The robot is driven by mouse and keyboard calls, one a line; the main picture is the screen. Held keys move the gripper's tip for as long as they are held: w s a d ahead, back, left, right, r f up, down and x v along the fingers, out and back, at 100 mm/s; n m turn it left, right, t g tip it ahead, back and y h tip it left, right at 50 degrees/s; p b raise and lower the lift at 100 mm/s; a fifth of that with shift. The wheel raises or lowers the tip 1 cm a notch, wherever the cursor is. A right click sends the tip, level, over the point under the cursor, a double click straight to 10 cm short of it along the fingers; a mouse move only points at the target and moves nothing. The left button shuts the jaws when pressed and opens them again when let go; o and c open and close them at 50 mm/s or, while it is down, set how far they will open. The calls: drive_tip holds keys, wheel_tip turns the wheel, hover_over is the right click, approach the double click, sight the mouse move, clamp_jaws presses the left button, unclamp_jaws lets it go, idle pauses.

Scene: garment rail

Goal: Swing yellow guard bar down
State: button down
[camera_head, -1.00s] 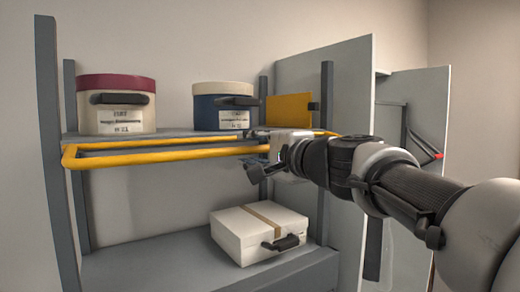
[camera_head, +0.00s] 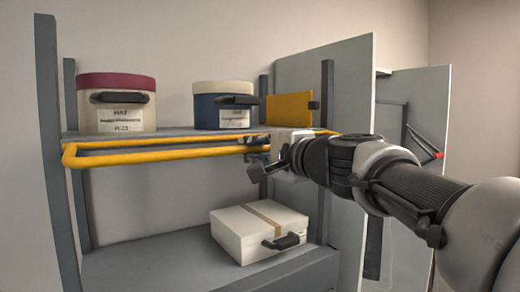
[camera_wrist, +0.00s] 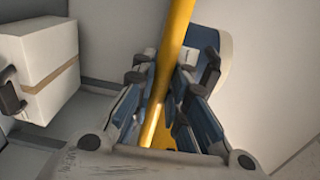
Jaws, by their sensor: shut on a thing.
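The yellow guard bar (camera_head: 160,152) is a rectangular loop that sticks out level in front of the upper shelf in the head view. My gripper (camera_head: 258,146) is at the right part of its front rail. In the wrist view the bar (camera_wrist: 175,40) runs between the fingers of my gripper (camera_wrist: 160,110), which are shut on it. My gripper and wrist hide the bar's right end in the head view.
A cream round box with a red lid (camera_head: 115,100) and a blue one with a cream lid (camera_head: 222,105) stand on the upper shelf. A white case (camera_head: 258,232) lies on the lower shelf. Grey panels (camera_head: 345,90) stand at the right.

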drive_tip(key=shift+r, duration=0.1)
drive_tip(key=shift+r, duration=1.6)
drive_tip(key=c, duration=1.6)
unclamp_jaws()
drive_tip(key=shift+s, duration=0.1)
drive_tip(key=shift+d, duration=0.1)
drive_tip(key=v, duration=1.2)
